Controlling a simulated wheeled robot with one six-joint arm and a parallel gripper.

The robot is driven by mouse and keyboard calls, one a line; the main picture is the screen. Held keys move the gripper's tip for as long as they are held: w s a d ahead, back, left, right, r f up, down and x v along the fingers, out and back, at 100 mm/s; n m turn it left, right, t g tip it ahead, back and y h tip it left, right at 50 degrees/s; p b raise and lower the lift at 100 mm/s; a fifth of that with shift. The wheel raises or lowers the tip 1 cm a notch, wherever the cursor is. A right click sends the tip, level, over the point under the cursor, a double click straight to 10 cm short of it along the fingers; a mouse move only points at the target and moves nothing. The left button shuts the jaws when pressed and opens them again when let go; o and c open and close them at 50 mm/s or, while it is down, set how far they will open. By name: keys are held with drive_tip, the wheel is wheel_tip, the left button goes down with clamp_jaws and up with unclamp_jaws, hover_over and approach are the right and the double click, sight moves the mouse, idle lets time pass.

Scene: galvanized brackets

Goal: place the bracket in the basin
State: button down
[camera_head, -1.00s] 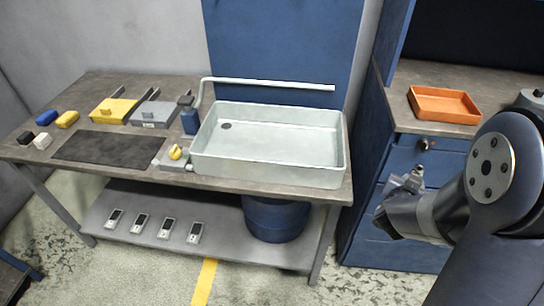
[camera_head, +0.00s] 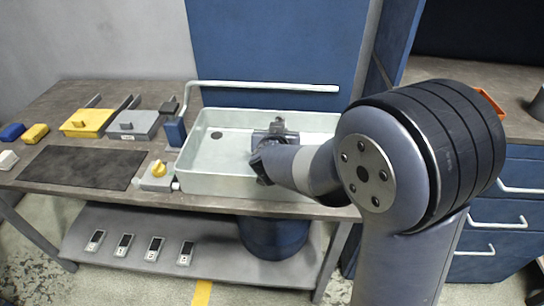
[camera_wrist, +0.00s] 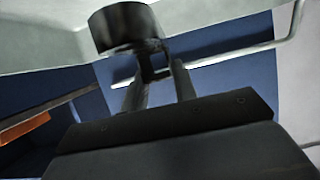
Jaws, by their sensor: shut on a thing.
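The basin (camera_head: 215,186) is a pale, shallow rectangular tub on the workbench, with a dark round drain at its left. My gripper (camera_head: 276,130) is over the basin in the head view, and my wrist and arm hide the basin's right part. In the wrist view my gripper (camera_wrist: 157,70) is shut on a dark piece with a rounded outline, the bracket (camera_wrist: 125,27), held at the fingertips. The bracket's shape is hard to tell in the shadow. I cannot tell its height above the basin floor.
A pale pipe (camera_head: 265,87) runs along the basin's back edge from a blue block (camera_head: 175,131). A yellow knob (camera_head: 158,168) stands left of the basin. A dark mat (camera_head: 80,167) and yellow and grey boxes lie further left. An orange tray (camera_head: 490,103) is mostly hidden behind my arm.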

wheel_tip(320, 180, down, 7)
drive_tip(key=shift+f+b, duration=0.15)
drive_tip(key=shift+b, duration=1)
drive_tip(key=shift+s+d+f+b, duration=0.1)
drive_tip(key=shift+f+b, duration=0.25)
drive_tip(key=shift+f, duration=0.25)
drive_tip(key=c, duration=1.1)
unclamp_jaws()
drive_tip(key=shift+s+f, duration=0.15)
drive_tip(key=shift+f, duration=0.1)
drive_tip(key=shift+r, duration=0.25)
drive_tip(key=shift+w+r+p+v, duration=0.1)
drive_tip(key=shift+r+p+v, duration=0.25)
drive_tip(key=shift+v, duration=1.65)
drive_tip(key=shift+w+r+p+v, duration=0.1)
drive_tip(key=shift+p+v, duration=0.5)
drive_tip(key=shift+v, duration=1.45)
drive_tip(key=shift+w+r+p+v, duration=0.1)
drive_tip(key=shift+r+p+v, duration=0.25)
drive_tip(key=shift+v, duration=1.65)
